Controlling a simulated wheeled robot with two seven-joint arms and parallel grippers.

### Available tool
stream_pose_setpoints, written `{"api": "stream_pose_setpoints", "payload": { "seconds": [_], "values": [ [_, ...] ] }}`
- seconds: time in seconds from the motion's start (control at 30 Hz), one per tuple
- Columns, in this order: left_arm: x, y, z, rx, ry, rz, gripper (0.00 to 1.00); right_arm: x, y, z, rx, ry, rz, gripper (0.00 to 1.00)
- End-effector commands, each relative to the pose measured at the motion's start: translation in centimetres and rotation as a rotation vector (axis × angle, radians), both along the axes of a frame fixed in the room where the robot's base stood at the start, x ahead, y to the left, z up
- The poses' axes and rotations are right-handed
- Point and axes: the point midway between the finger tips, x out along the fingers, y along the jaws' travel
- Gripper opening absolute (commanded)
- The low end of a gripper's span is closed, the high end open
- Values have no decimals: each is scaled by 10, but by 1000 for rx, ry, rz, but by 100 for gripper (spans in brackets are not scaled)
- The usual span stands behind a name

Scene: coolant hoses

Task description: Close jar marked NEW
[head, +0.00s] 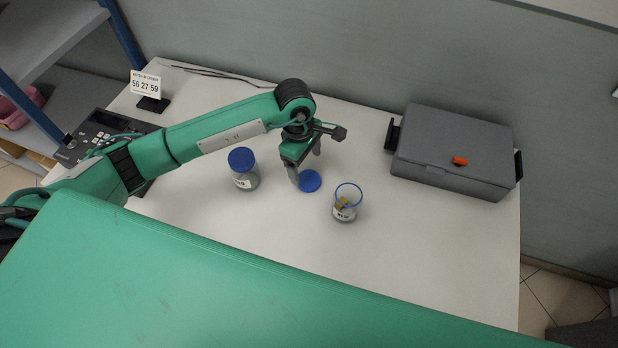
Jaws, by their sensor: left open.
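An open glass jar (343,209) with a blue rim stands upright on the white table, with something yellowish inside. Its label is too small to read for certain. A loose blue lid (310,181) lies flat on the table to the left of that jar. A second jar (245,177) with a blue lid on stands further left, its label also unclear. My left gripper (306,172) points down right at the loose lid, its fingers apart. One finger is beside the lid's left edge; I cannot tell whether it touches. My right gripper is not in view.
A small number sign (147,86) and a dark keypad device (95,140) are at the left. The table front between jars and case is clear.

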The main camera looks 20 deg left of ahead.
Motion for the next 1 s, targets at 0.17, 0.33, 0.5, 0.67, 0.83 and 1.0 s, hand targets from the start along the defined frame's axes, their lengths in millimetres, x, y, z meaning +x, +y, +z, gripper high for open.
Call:
{"api": "stream_pose_setpoints", "payload": {
  "seconds": [0.17,0.33,0.5,0.67,0.83,1.0],
  "values": [
    [-1,0,-1,0,1,0,82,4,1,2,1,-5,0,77],
    [-5,-5,-18,0,4,2,82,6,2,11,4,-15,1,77],
    [-7,-8,-42,0,3,3,82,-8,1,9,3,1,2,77],
    [-6,-9,-51,-1,0,0,82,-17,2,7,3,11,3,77],
    [-6,-9,-51,0,0,0,82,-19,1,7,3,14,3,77],
    [-6,-9,-51,0,0,0,72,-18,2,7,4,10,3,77]
  ]
}}
